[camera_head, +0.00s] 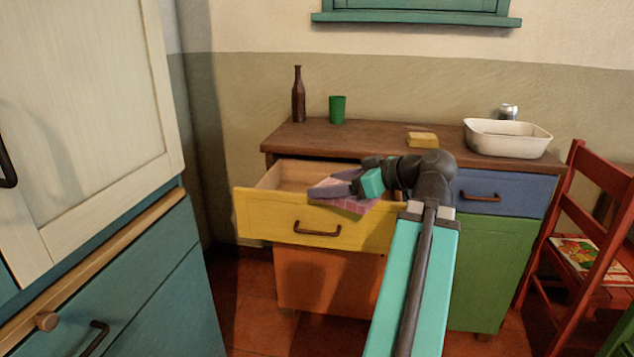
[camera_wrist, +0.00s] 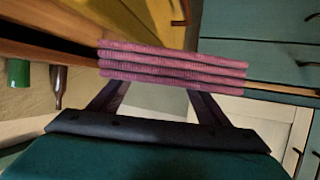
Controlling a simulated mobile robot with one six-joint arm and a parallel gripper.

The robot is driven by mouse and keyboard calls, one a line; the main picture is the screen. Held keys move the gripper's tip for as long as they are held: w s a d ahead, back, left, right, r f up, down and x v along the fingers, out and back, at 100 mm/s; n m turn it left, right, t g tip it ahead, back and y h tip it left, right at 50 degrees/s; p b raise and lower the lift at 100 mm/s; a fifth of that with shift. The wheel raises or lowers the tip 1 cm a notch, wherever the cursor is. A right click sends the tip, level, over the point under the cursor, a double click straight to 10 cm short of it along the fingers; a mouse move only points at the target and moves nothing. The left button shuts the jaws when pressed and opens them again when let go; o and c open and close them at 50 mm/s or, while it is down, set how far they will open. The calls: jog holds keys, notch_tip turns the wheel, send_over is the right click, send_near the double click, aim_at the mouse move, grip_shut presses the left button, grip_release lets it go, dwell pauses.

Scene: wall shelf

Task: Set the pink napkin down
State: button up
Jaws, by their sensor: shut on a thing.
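The pink napkin (camera_wrist: 172,65) is folded in several layers and shows across the middle of the wrist view, at the ends of my gripper's fingers. My gripper (camera_head: 335,187) is shut on the napkin. In the head view the napkin (camera_head: 350,204) has a pale grid pattern and is at the open yellow drawer (camera_head: 272,220), over its front right part. Part of the napkin is hidden behind my gripper. I cannot tell whether it touches the drawer's edge.
The wooden counter (camera_head: 385,140) bears a brown bottle (camera_head: 298,97), a green cup (camera_head: 338,110), a yellow block (camera_head: 422,139) and a white basin (camera_head: 507,148). A red chair (camera_head: 600,170) stands at right, a teal and cream cabinet (camera_head: 90,130) at left. The drawer's left inside looks empty.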

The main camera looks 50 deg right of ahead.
aim_at(327, 178)
jog(key=shift+w+d+p, duration=0.6)
jog(key=shift+w+p, duration=0.35)
jog(key=shift+p, duration=0.6)
jog(key=shift+w+d+p, duration=0.6)
jog(key=shift+w+p, duration=0.3)
jog(key=shift+p, duration=0.65)
jog(key=w+p, duration=0.1)
jog(key=p, duration=0.1)
jog(key=shift+d+p, duration=0.3)
jog(key=shift+p, duration=0.05)
jog(key=w+d+p, duration=0.1)
jog(key=p, duration=0.3)
jog(key=shift+w+f+p, duration=0.15)
jog(key=shift+w+p, duration=0.05)
jog(key=shift+p, duration=0.2)
jog(key=p, duration=0.3)
jog(key=shift+w+d, duration=0.25)
jog(key=shift+w, duration=0.15)
jog(key=p, duration=0.3)
jog(key=w+p, duration=0.1)
jog(key=p, duration=0.3)
jog(key=shift+w+d+f, duration=0.1)
jog(key=shift+d+f, duration=0.05)
jog(key=shift+d, duration=0.2)
jog(key=w+d, duration=0.2)
jog(key=w, duration=0.1)
jog(key=w+d+f, duration=0.1)
jog(key=shift+w+p, duration=0.3)
jog(key=shift+p, duration=0.05)
